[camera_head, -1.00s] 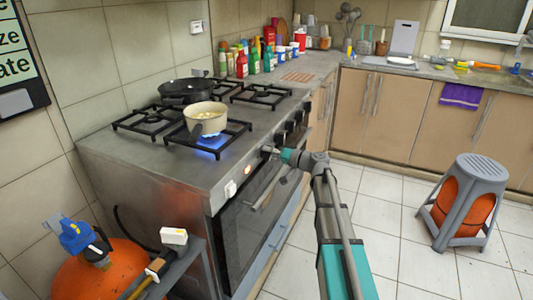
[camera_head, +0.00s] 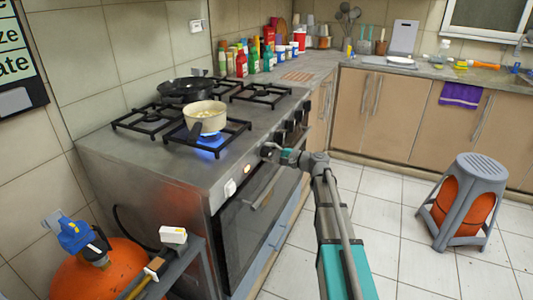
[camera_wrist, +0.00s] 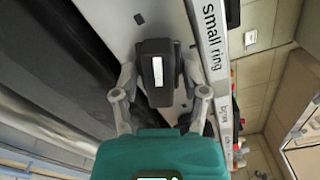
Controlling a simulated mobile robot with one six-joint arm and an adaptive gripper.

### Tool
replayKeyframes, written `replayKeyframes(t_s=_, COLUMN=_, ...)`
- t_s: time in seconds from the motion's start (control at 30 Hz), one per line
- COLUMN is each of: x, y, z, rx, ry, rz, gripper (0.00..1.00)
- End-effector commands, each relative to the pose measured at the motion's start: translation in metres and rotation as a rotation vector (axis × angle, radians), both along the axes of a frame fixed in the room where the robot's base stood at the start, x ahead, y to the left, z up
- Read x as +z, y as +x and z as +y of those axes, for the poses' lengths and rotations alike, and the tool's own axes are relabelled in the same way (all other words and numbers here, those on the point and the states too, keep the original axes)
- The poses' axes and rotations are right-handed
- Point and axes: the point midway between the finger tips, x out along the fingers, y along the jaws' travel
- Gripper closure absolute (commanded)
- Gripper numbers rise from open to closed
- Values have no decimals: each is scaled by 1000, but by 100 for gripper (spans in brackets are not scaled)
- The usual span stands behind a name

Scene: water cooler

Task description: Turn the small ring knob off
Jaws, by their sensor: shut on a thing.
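The small ring knob (camera_wrist: 155,73) is black with a white mark. It sits on the stove front beside a "small ring" label (camera_wrist: 213,35) in the wrist view. My gripper (camera_wrist: 156,82) is shut on the knob, with one finger on each side of it. In the head view my gripper (camera_head: 270,150) is at the stove's front panel, and it hides the knob there. A blue flame (camera_head: 208,153) burns on the front burner under a cream pot (camera_head: 205,117).
A black pan (camera_head: 186,90) sits on a rear burner. The oven door handle (camera_head: 270,186) runs below the knobs, close to my arm. A grey stool (camera_head: 468,190) with an orange ball stands right on the tiled floor. Bottles (camera_head: 255,62) stand behind the stove.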

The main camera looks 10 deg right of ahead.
Motion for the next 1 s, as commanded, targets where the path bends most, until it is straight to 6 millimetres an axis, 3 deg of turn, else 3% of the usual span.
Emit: replayKeyframes(t_s=1.0, x=-4, y=-3, z=-1, rx=-11, ry=564, rz=773, gripper=91)
